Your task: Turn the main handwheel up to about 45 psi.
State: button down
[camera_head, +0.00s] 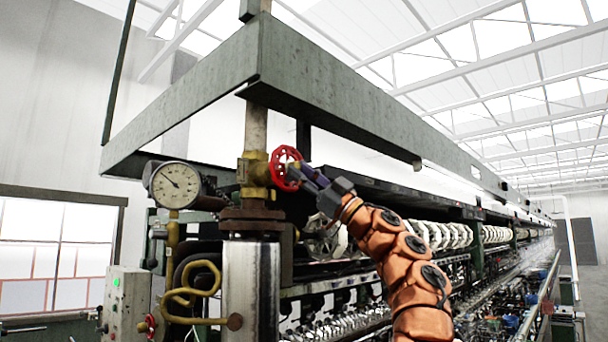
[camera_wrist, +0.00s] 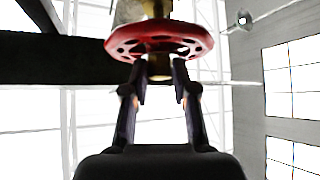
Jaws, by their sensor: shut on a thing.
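The main handwheel (camera_head: 285,167) is a red spoked wheel on a brass valve on the vertical pipe. In the wrist view the red handwheel (camera_wrist: 160,40) fills the upper middle, with the brass stem behind it. In the wrist view both fingers of my gripper (camera_wrist: 159,72) come up to the wheel's near face; the exact contact is partly hidden. The round pressure gauge (camera_head: 175,185) has a white dial with a dark needle pointing to the upper left; its figures are too small to read.
A second, small red handwheel (camera_head: 151,326) sits low at the left beside a control box (camera_head: 127,302) with a green light. A green steel beam frame (camera_head: 330,100) hangs above my gripper. The reeling machine (camera_head: 440,238) stretches away to the right behind my arm.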

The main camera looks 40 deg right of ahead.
dwell(0.3)
jog(key=c, duration=0.9)
grip_release()
jog(key=shift+v, duration=6)
